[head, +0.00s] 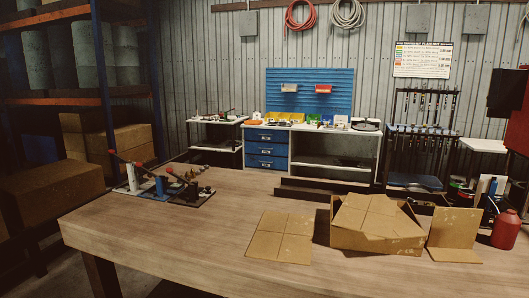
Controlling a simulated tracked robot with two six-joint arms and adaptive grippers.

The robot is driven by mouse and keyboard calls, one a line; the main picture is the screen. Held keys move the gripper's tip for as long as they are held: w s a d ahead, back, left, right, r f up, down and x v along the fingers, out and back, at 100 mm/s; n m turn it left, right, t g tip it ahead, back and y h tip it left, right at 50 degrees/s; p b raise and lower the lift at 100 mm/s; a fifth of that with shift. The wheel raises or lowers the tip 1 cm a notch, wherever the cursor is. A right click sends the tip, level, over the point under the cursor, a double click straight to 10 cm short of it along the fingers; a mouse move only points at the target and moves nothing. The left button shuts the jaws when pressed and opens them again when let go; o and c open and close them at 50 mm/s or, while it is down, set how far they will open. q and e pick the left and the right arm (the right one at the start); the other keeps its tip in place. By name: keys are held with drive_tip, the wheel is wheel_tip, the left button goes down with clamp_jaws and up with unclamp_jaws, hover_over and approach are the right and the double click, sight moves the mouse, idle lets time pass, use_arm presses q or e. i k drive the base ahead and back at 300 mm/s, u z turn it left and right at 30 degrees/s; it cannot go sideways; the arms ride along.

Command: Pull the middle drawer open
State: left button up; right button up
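A blue drawer unit stands at the back under a workbench top, with three drawers stacked in it. The middle drawer (267,149) lies between the top drawer (267,136) and the bottom drawer (267,162). All three fronts look flush and shut, each with a small light handle or label too small to make out. Neither of my grippers shows in the head view, and nothing is seen touching the drawers.
A large wooden table (190,245) fills the foreground, between me and the drawers. On it are lever tools (160,187) at left, an open cardboard box (375,225), a flat cardboard piece (281,237) and a red bottle (506,230). Shelves with boxes (120,142) stand left.

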sight(269, 146)
drive_tip(key=z, duration=1.1)
drive_tip(key=i, duration=0.15)
drive_tip(key=u, duration=2.9)
drive_tip(key=i, duration=5.7)
drive_tip(key=z, duration=1.35)
